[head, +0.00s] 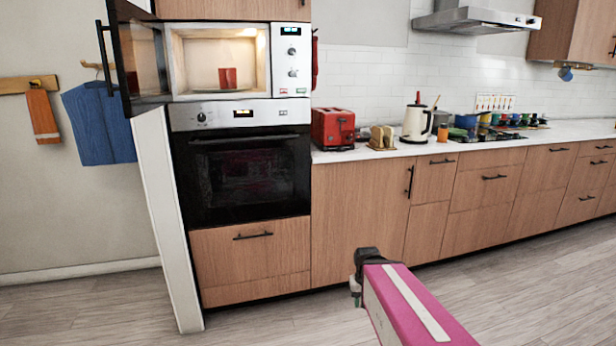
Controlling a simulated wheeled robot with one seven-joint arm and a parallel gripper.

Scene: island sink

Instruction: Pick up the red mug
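A red mug (228,77) stands inside the lit microwave (184,64), on its floor near the middle. The microwave door (141,58) is swung open to the left. My arm reaches in from the bottom right of the head view, with a pink link and a dark end piece. My gripper (358,279) appears as small dark parts at that end, low in front of the lower cabinets and well apart from the mug. Its fingers are too small and unclear to tell open from shut.
An oven (243,170) sits below the microwave. A red toaster (333,128), a bread holder (381,138) and a white kettle (416,123) stand on the counter to the right. The wooden floor (270,318) before the cabinets is clear.

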